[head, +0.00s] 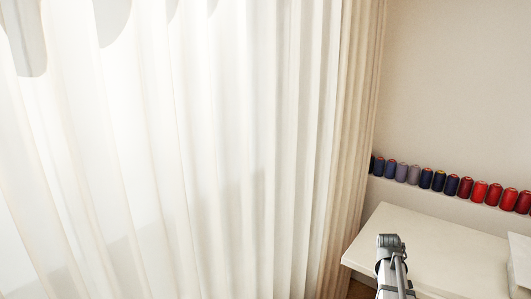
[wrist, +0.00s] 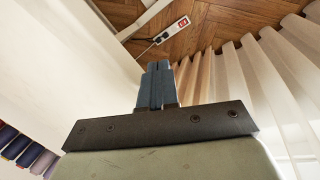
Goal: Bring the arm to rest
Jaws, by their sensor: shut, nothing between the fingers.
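My gripper (wrist: 157,68) shows in the wrist view, with its two dark blue-grey fingers together and nothing between them. It points toward the wooden floor, with the pale side of what looks like the table to its left and curtain folds to its right. In the head view, a grey part of my arm (head: 391,266) shows at the bottom right, in front of the white table. I cannot make out the fingers in the head view.
A white table (head: 435,240) stands at the lower right. A row of thread spools (head: 438,181) lines the wall behind it. Sheer curtains (head: 200,150) fill the left and middle. In the wrist view, a power strip (wrist: 172,30) with cables lies on the wooden floor (wrist: 215,25).

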